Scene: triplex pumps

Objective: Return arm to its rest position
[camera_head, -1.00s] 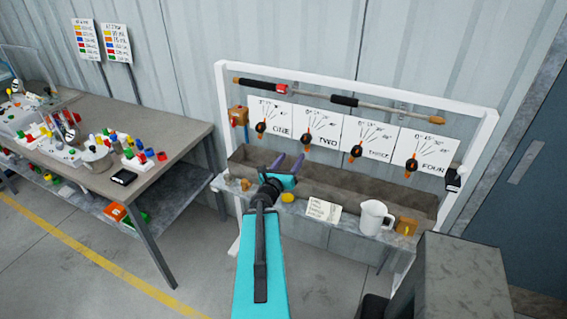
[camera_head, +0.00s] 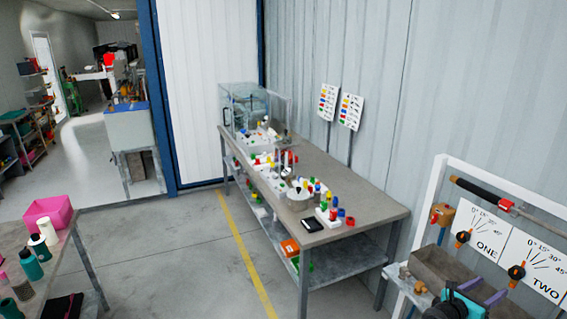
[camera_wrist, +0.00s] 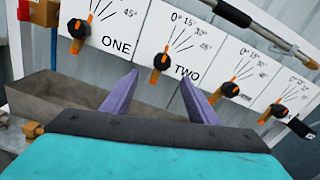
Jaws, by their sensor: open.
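My gripper (camera_wrist: 158,98) shows in the wrist view with its two purple fingers apart and nothing between them. It points at the white dial panels, with the panel marked TWO (camera_wrist: 178,45) just beyond the fingertips and the panel marked ONE (camera_wrist: 112,30) to its left. In the head view my gripper (camera_head: 483,296) is at the lower right corner, in front of the trough (camera_head: 445,270) of the pump stand. Most of my arm is outside the head view.
A workbench (camera_head: 370,209) with coloured parts stands along the wall. Another table (camera_head: 75,262) with bottles and a pink bin (camera_head: 48,214) is at the lower left. The floor (camera_head: 170,260) between them is clear. The stand's white frame (camera_head: 436,185) rises beside my arm.

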